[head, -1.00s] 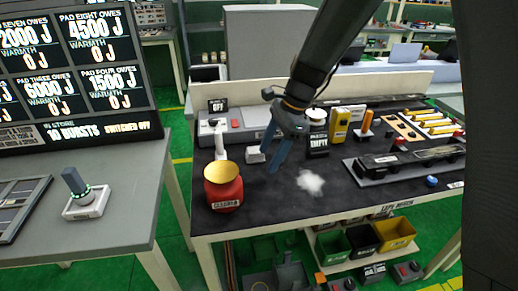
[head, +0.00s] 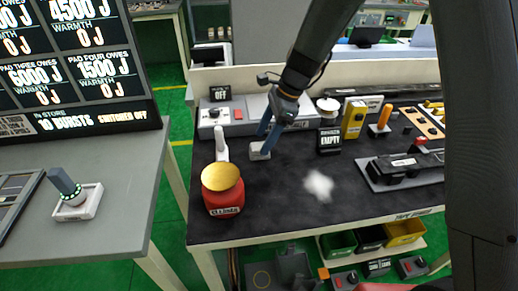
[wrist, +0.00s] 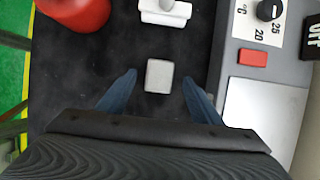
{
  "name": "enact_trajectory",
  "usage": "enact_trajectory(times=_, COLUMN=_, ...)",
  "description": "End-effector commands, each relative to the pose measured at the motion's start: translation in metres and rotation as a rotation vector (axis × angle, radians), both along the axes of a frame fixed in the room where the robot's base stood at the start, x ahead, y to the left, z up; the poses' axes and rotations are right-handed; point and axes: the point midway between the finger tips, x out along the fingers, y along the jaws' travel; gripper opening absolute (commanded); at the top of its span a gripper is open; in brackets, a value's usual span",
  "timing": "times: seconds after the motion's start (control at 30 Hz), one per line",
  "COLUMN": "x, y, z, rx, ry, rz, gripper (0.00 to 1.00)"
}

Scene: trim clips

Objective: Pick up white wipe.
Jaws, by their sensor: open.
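A crumpled, fluffy white piece (head: 318,185), which looks like the wipe, lies on the black bench top. A small pale grey-white block (head: 258,151) lies farther left; I cannot tell for sure which of the two is the white wipe. My gripper (head: 264,139) is open with blue fingers pointing down at the pale block, apart from the fluffy piece. In the wrist view the block (wrist: 159,76) sits between the fingertips of my gripper (wrist: 159,77), with gaps on both sides. The fluffy piece is not in the wrist view.
A red pot with a gold top (head: 222,188) and a white upright handle (head: 221,146) stand to the left. A grey control box (head: 222,116) is behind. A black "EMPTY" sign (head: 329,140) and a dark device (head: 400,168) stand right. The front middle is clear.

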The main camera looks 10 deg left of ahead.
Motion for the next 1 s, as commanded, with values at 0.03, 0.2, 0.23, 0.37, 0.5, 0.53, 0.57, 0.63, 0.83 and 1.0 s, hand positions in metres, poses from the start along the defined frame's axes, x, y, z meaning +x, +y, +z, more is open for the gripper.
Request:
enact_trajectory(times=0.03, x=-0.003, y=0.003, z=-0.005, rx=-0.001, ry=0.005, rz=0.000, gripper=0.59)
enact_trajectory(times=0.2, x=-0.005, y=0.012, z=-0.026, rx=-0.002, ry=0.003, rz=0.002, gripper=0.59)
enact_trajectory(times=0.23, x=-0.006, y=0.014, z=-0.028, rx=-0.002, ry=0.003, rz=0.003, gripper=0.59)
enact_trajectory(times=0.37, x=-0.006, y=0.017, z=-0.036, rx=-0.001, ry=0.000, rz=0.003, gripper=0.59)
enact_trajectory(times=0.5, x=-0.006, y=0.017, z=-0.037, rx=-0.001, ry=-0.001, rz=0.004, gripper=0.59)
enact_trajectory(times=0.53, x=-0.006, y=0.018, z=-0.037, rx=-0.001, ry=-0.001, rz=0.004, gripper=0.59)
enact_trajectory(times=0.57, x=-0.006, y=0.018, z=-0.037, rx=-0.001, ry=-0.001, rz=0.004, gripper=0.59)
enact_trajectory(times=0.63, x=-0.006, y=0.018, z=-0.036, rx=-0.001, ry=-0.001, rz=0.004, gripper=0.53)
enact_trajectory(times=0.83, x=-0.006, y=0.018, z=-0.036, rx=-0.001, ry=-0.001, rz=0.004, gripper=0.19)
enact_trajectory(times=1.0, x=-0.006, y=0.018, z=-0.036, rx=-0.001, ry=0.000, rz=0.004, gripper=0.16)
